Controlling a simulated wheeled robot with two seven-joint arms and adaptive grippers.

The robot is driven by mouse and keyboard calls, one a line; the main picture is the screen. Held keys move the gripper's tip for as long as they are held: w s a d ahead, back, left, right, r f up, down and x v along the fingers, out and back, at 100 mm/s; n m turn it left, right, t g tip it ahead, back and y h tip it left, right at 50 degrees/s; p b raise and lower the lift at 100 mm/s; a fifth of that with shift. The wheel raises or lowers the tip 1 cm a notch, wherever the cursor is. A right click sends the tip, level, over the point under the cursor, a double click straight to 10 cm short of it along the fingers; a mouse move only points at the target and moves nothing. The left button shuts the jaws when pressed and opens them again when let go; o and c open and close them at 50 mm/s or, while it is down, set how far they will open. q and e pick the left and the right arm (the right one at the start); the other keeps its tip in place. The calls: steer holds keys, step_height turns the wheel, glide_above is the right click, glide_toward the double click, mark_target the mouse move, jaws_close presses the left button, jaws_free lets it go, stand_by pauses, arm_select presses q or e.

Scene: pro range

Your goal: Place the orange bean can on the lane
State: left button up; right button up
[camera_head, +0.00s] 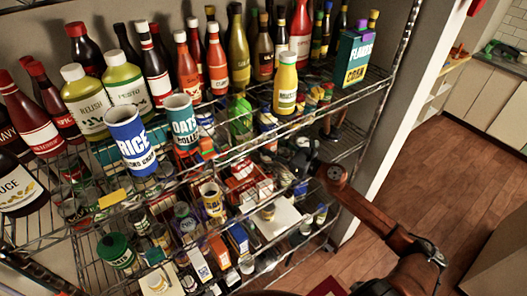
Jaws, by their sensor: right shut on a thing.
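My right gripper (300,158) reaches into the wire shelf from the lower right, below the upper tier. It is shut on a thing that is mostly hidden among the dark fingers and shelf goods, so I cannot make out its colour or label. I cannot single out the orange bean can with certainty. The lane is not clearly marked off from the rest of the crowded shelf. My left gripper is not in view.
Wire shelf edges and a post surround the right arm. Wooden floor (450,165) lies open at right.

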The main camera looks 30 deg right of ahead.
steer(key=shift+w+f, duration=0.45)
steer(key=f, duration=0.1)
steer(key=f+p, duration=0.1)
steer(key=f, duration=0.1)
steer(key=shift+w+a+f, duration=0.1)
steer(key=shift+w+f, duration=0.05)
steer(key=shift+w, duration=0.05)
steer(key=shift+f, duration=0.1)
steer(key=shift+f, duration=0.2)
steer(key=o, duration=1.6)
steer(key=shift+o, duration=0.2)
steer(key=shift+b, duration=0.3)
